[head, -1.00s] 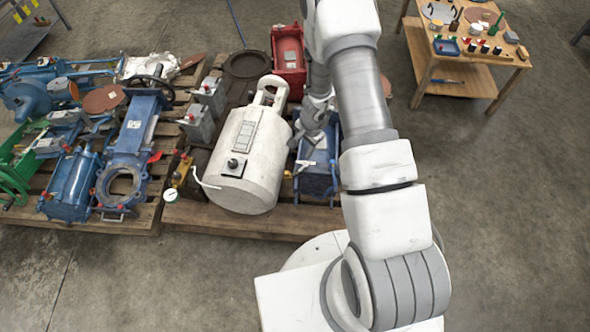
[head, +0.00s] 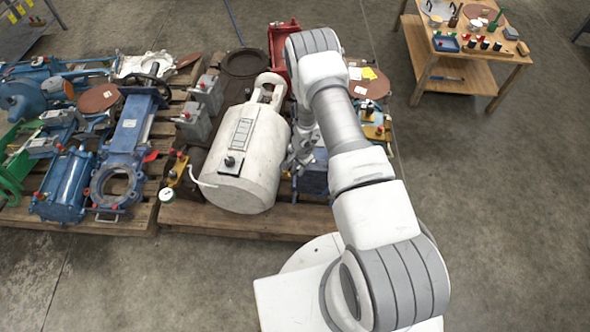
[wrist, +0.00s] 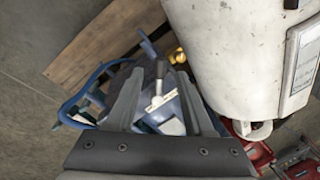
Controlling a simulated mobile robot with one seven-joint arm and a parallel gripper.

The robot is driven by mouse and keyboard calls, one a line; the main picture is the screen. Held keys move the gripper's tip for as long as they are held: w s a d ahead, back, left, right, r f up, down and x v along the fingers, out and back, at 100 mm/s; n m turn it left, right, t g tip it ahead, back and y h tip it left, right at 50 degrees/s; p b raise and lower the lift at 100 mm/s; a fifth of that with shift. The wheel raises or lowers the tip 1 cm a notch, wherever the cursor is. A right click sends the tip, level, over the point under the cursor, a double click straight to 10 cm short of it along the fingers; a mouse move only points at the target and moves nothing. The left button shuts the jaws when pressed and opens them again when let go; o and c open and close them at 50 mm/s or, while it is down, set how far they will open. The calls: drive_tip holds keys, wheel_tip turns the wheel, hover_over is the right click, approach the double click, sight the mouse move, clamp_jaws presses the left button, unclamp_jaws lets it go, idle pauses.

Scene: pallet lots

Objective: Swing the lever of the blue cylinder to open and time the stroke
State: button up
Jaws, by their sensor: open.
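A blue cylinder (head: 316,182) sits on the pallet, right of a large white tank; my arm hides most of it in the head view. In the wrist view the blue body (wrist: 190,108) shows between and beside my fingers. A lever with a dark grip and metal shank (wrist: 158,82) stands up from it, beside a pale plate. My gripper (head: 297,160) is open above the cylinder; in the wrist view its fingers (wrist: 160,78) lie on both sides of the lever, apart from each other. Whether either finger touches the lever I cannot tell.
The white tank (head: 243,150) stands close to my gripper's left. Another blue cylinder (head: 64,188) and blue valve (head: 125,150) lie on the left pallet. A red unit (head: 282,50) is behind. A wooden workbench (head: 470,50) stands far right; the floor before it is clear.

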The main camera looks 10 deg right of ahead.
drive_tip(key=shift+w+a+f, duration=0.1)
drive_tip(key=shift+w+f, duration=0.05)
drive_tip(key=shift+f, duration=0.9)
clamp_jaws()
idle(0.7)
